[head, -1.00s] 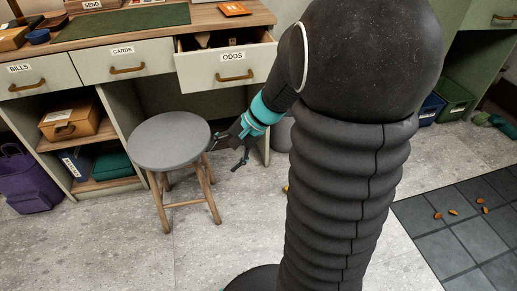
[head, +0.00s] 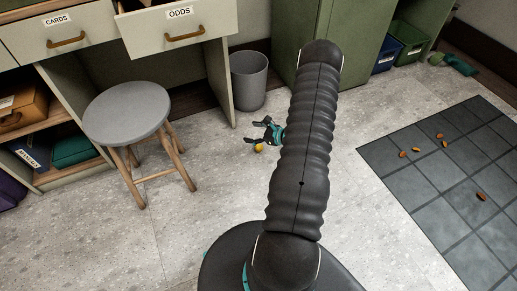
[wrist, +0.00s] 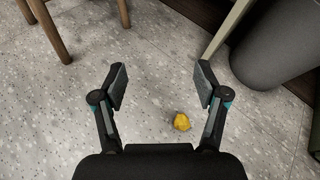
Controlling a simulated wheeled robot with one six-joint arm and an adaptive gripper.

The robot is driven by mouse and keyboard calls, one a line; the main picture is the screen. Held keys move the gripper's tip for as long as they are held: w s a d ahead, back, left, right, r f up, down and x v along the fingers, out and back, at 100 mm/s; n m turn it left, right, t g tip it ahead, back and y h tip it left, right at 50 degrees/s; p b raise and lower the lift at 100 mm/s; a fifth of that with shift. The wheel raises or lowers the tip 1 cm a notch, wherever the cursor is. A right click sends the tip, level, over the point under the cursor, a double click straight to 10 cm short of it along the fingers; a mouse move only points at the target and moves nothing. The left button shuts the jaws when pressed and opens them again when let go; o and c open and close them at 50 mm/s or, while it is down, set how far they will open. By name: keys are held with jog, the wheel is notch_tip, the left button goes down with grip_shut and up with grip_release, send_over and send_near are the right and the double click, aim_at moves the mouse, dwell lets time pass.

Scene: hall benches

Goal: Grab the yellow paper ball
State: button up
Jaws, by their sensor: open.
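The yellow paper ball (wrist: 182,122) is small and crumpled and lies on the speckled floor. In the wrist view it shows between my gripper's fingers, nearer the right finger and close to the palm. My gripper (wrist: 160,88) is open and empty, above the floor. In the head view the ball (head: 259,148) shows just below my gripper (head: 258,132), partly hidden by it. I cannot tell the exact height of the fingers over the ball.
A grey bin (head: 249,80) stands behind my gripper, beside the desk's side panel. A round grey stool (head: 126,112) stands to the left. Dark tiles (head: 412,185) with several orange-brown bits lie to the right. Open floor surrounds the ball.

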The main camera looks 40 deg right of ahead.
aim_at(261, 149)
jog(key=s+d+f+m+h, duration=0.1)
jog(key=s+d+f+m, duration=0.1)
jog(key=f, duration=0.3)
jog(key=s+d+f+m+h, duration=0.2)
jog(key=s+f, duration=0.1)
jog(key=f, duration=0.2)
jog(key=s+d+f+m+h, duration=0.2)
jog(key=s+d+f+m, duration=0.1)
jog(key=f, duration=0.3)
jog(key=shift+t, duration=0.4)
jog(key=shift+w+f, duration=0.2)
jog(key=shift+w, duration=0.05)
jog(key=x, duration=0.4)
jog(key=b+x, duration=0.1)
jog(key=x, duration=0.8)
jog(key=shift+w+d+r, duration=0.1)
jog(key=shift+d, duration=0.2)
jog(key=c, duration=0.8)
